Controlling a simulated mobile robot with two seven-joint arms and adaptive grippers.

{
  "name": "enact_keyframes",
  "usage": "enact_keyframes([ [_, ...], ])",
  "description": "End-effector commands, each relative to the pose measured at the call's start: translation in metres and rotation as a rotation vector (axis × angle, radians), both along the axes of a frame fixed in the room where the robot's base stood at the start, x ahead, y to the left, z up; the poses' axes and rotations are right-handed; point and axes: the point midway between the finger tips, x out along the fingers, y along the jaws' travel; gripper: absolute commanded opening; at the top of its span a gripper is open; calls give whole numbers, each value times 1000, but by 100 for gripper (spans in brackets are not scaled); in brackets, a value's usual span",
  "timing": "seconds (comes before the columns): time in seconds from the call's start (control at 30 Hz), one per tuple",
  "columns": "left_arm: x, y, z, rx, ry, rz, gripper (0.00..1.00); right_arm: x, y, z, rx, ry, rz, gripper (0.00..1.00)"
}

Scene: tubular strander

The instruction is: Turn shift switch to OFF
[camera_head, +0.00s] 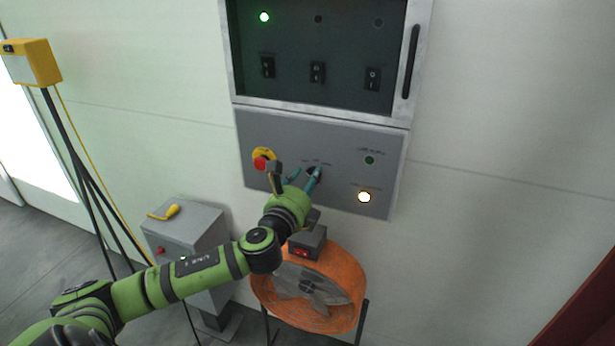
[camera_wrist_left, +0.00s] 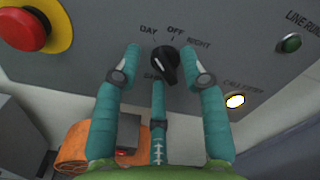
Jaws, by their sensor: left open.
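The shift switch is a black rotary knob (camera_wrist_left: 165,66) on the grey panel, with the labels DAY, OFF and NIGHT around its upper side. Its grip slants from upper left to lower right; I cannot tell for sure which label it points to. In the head view the switch (camera_head: 313,170) is partly hidden by my fingers. My left gripper (camera_head: 305,175) is open in front of it. In the left wrist view its teal fingers (camera_wrist_left: 161,60) stand to the left, right and below the knob, apart from each other; contact cannot be told. My right gripper is not in view.
A red emergency button (camera_head: 261,162) on a yellow base is left of the switch. A lit white lamp (camera_head: 364,197) and a dark green lamp (camera_head: 370,160) are to the right. Rocker switches (camera_head: 317,72) sit above. An orange fan (camera_head: 340,275) and a grey box (camera_head: 190,225) stand below.

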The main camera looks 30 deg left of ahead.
Motion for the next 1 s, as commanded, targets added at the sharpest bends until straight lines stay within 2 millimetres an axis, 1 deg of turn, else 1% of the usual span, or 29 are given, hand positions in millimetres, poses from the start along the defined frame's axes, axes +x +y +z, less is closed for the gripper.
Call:
enact_keyframes([
  [0.1, 2, 0, 0, 0, 1, -1, 42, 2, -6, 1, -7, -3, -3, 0],
  [0.27, 2, 0, -1, 0, 1, -1, 42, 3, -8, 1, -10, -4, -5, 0],
  [0.3, 2, 0, -1, 0, 1, -1, 34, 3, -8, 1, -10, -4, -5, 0],
  [0.37, 2, 0, -1, 0, 1, -1, 10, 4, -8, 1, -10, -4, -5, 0],
  [0.4, 2, 0, -1, 0, 1, -1, 0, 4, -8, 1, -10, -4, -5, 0],
  [0.77, 2, 0, 0, 18, 6, -1, 0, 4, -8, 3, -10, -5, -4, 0],
  [1.0, 2, 1, 3, 123, 32, -1, 0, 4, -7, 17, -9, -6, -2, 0],
])
